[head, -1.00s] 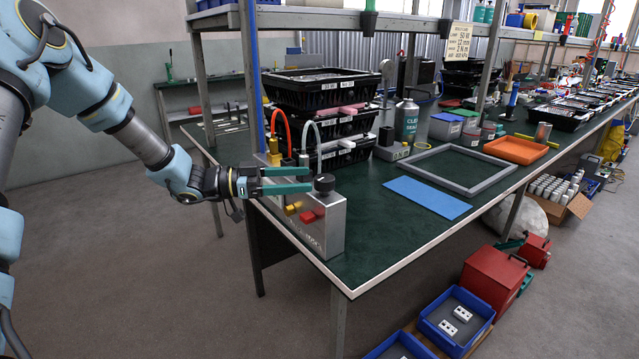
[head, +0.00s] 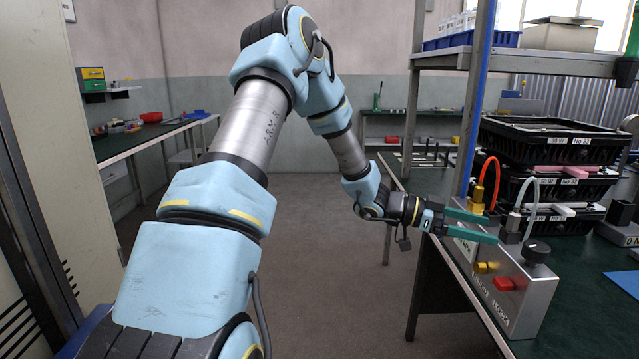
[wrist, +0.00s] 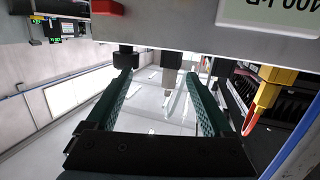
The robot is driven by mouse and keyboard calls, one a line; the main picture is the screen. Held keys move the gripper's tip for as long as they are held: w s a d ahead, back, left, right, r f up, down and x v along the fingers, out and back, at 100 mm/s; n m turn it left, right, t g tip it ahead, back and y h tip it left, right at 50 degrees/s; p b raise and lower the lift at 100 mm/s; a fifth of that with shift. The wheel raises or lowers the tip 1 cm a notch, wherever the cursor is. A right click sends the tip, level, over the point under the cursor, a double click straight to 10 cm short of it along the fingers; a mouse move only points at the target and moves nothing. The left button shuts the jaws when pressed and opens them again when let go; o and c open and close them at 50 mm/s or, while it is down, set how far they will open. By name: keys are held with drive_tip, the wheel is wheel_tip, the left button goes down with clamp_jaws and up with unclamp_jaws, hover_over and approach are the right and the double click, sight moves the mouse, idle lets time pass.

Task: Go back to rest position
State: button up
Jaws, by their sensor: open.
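My gripper (head: 492,226) is open, with its two green fingers spread beside the top of a grey metal test box (head: 528,298) on the corner of the green bench. In the wrist view my gripper (wrist: 158,82) has a dark-and-silver fitting in the gap seen between its fingers. I cannot tell whether the fingers touch it. The box carries a black knob (head: 536,250), a red button (head: 502,283) and a yellow fitting (head: 486,267). My arm reaches out from the lower left.
A red hose (head: 492,160) and a pale hose (head: 535,181) rise beside the gripper. Stacked black crates (head: 545,150) stand behind, under a shelf (head: 450,60) on a blue post (head: 474,100). Open floor (head: 330,290) lies left of the bench (head: 600,310).

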drive_tip(key=w+a+n+t+y, duration=0.3)
drive_tip(key=w+a+n+t, duration=0.2)
drive_tip(key=w+a+t, duration=0.3)
drive_tip(key=w+a+f+n+t+y+p, duration=0.1)
drive_tip(key=w+a+n+t+y, duration=0.2)
drive_tip(key=a, duration=0.5)
drive_tip(key=w+a+n+t+y, duration=0.15)
drive_tip(key=a+n+y, duration=0.25)
drive_tip(key=a, duration=0.4)
drive_tip(key=s+a+n+g+y, duration=0.1)
drive_tip(key=s+a+n+y, duration=0.3)
drive_tip(key=a, duration=0.7)
drive_tip(key=s+a+n+g, duration=0.2)
drive_tip(key=s+a, duration=0.1)
drive_tip(key=s, duration=0.3)
drive_tip(key=s+a+n+g+y+p, duration=0.1)
drive_tip(key=s+a+n+g, duration=0.1)
drive_tip(key=s+a, duration=0.2)
drive_tip(key=s, duration=0.3)
drive_tip(key=shift+a+r+n, duration=0.25)
drive_tip(key=shift+n, duration=0.15)
